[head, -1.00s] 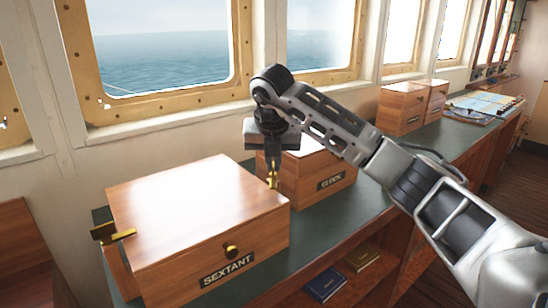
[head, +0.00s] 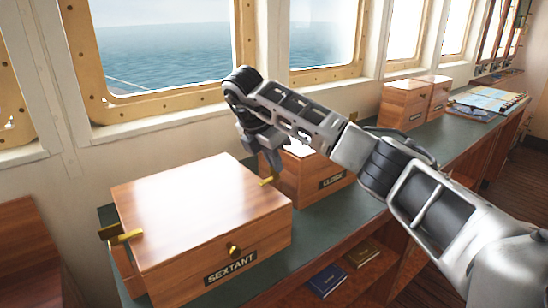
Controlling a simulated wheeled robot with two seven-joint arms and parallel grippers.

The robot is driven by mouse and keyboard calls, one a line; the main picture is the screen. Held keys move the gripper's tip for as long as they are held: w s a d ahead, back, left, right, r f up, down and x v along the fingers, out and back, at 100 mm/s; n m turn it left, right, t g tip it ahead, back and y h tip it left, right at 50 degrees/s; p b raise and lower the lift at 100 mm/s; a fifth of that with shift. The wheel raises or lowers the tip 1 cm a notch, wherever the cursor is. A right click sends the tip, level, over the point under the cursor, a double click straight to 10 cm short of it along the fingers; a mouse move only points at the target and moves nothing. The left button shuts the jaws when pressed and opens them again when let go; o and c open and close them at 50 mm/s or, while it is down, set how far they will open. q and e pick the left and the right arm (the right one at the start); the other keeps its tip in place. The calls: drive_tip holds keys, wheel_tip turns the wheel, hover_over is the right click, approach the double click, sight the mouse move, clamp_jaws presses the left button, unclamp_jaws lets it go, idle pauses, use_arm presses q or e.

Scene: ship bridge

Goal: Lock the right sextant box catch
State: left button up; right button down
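The wooden sextant box (head: 200,205) sits on the green-topped counter with its lid down, a round brass knob (head: 233,251) and a SEXTANT label on its front. Its right catch (head: 268,181) is a small brass piece at the right side, tilted; whether it is fastened is too small to tell. The left catch (head: 124,237) is a brass bar sticking out at the left side. My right gripper (head: 272,167) is just above the right catch, pointing down, with a small gap seeming to show between them. Its finger opening is unclear. My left gripper is out of view.
A wooden clock box (head: 312,178) stands close behind and right of the sextant box, near my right gripper. More wooden boxes (head: 402,105) and charts (head: 485,101) lie farther along the counter (head: 330,217). Books (head: 328,281) lie on the shelf below. Windows line the wall behind.

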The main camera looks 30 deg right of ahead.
drive_tip(key=shift+r+m, duration=0.1)
drive_tip(key=shift+m, duration=0.4)
drive_tip(key=c, duration=1.6)
unclamp_jaws()
drive_tip(key=p+v, duration=0.2)
drive_tip(key=v, duration=1.4)
drive_tip(key=shift+w, duration=0.2)
drive_tip(key=shift+d, duration=0.1)
